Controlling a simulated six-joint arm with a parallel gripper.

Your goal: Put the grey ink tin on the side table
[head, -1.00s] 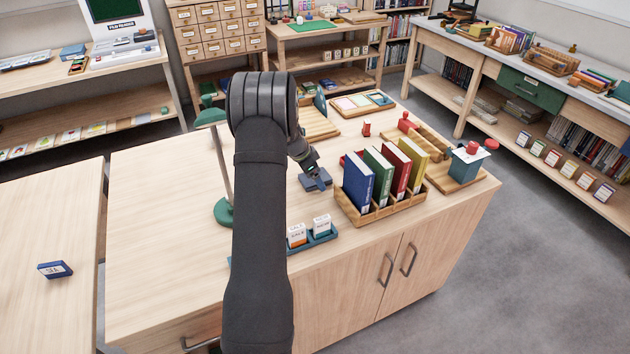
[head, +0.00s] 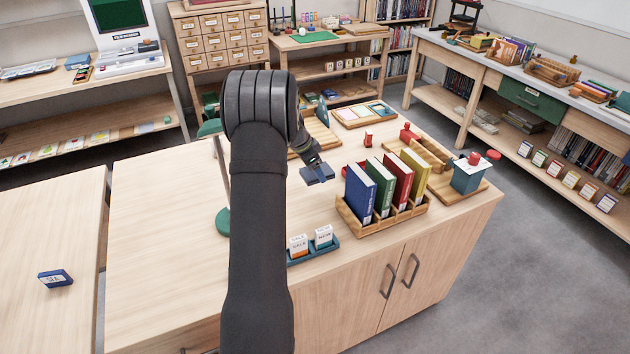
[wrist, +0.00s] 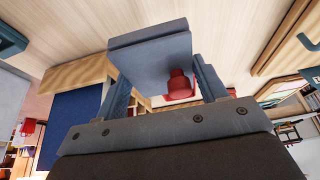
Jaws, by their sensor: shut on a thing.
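The grey ink tin (head: 318,175), a flat blue-grey block, is in my gripper (head: 313,162) above the pale wooden desk, left of the rack of books. In the wrist view the tin (wrist: 152,50) sits between the two fingers of my gripper (wrist: 160,75), which are shut on it. The tin looks clear of the desk top. A pale wooden table (head: 45,225) at the left, apart from the desk by a narrow gap, looks like the side table. My arm hides part of the desk.
A wooden rack with several upright books (head: 385,190) stands right of the tin. A green lamp (head: 223,222) stands left of my arm. A dark blue block (head: 55,278) lies on the left table, otherwise mostly bare.

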